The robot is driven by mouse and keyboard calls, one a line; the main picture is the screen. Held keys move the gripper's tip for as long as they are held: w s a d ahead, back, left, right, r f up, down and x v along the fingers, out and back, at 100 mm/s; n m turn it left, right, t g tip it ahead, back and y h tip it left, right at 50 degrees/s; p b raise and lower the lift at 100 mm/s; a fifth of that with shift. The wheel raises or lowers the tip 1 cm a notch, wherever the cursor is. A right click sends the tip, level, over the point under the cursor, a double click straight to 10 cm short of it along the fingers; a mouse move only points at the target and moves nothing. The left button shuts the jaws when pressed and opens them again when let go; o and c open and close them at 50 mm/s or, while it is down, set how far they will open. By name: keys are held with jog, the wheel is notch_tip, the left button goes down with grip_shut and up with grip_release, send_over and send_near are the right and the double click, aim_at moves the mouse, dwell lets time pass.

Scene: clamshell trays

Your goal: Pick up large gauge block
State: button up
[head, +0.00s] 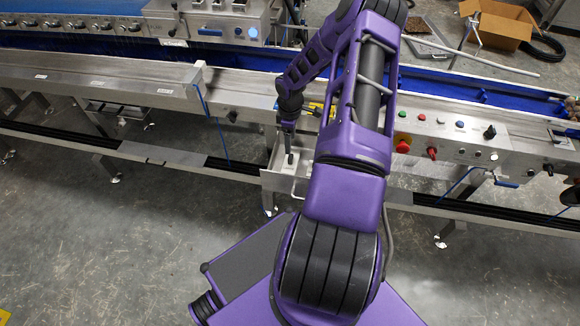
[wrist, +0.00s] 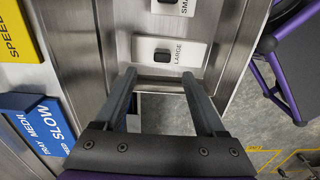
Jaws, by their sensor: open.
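In the wrist view, a small dark block (wrist: 163,56) sits on a white plate (wrist: 190,52) marked LARGE, in a steel tray (wrist: 222,60). My gripper (wrist: 158,76) is open, its two fingers spread to either side with nothing between them. The fingertips lie just short of the LARGE plate in the picture; the height gap cannot be told. In the head view my gripper (head: 289,158) points down over the steel tray (head: 270,183) at the conveyor's front. The block cannot be made out there.
A second dark piece (wrist: 167,2) on a plate marked SMALL is cut off at the top. Yellow (wrist: 14,35) and blue (wrist: 38,122) labelled pieces lie left of the tray. A control panel with buttons and a red knob (head: 402,146) is to the right. Floor shows beyond the tray.

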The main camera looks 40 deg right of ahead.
aim_at(291, 156)
jog(key=f, duration=0.8)
jog(key=shift+s+f, duration=0.2)
jog(key=shift+f, duration=0.1)
grip_shut()
